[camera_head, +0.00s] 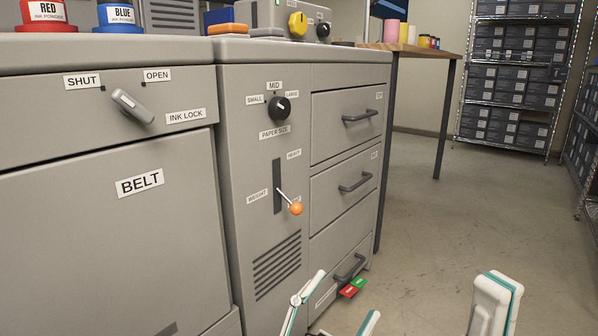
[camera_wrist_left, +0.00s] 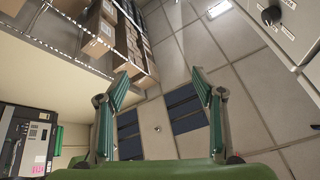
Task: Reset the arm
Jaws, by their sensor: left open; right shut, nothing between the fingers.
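My left gripper (camera_head: 343,298) is low in the head view, in front of the machine's bottom drawer, with its fingers apart. In the left wrist view the same gripper (camera_wrist_left: 160,88) shows two green-padded fingers spread wide with nothing between them. My right gripper (camera_head: 495,302) is at the lower right of the head view, over the floor, with its fingers together and empty. Both grippers appear clear of the grey machine (camera_head: 230,160).
The machine has an orange-tipped weight lever (camera_head: 296,208), a paper size knob (camera_head: 279,108), an ink lock handle (camera_head: 132,106) and drawers with dark handles. Red and green pedals (camera_head: 350,290) stick out low. Open floor (camera_head: 450,220) lies right, before the shelves (camera_head: 515,75).

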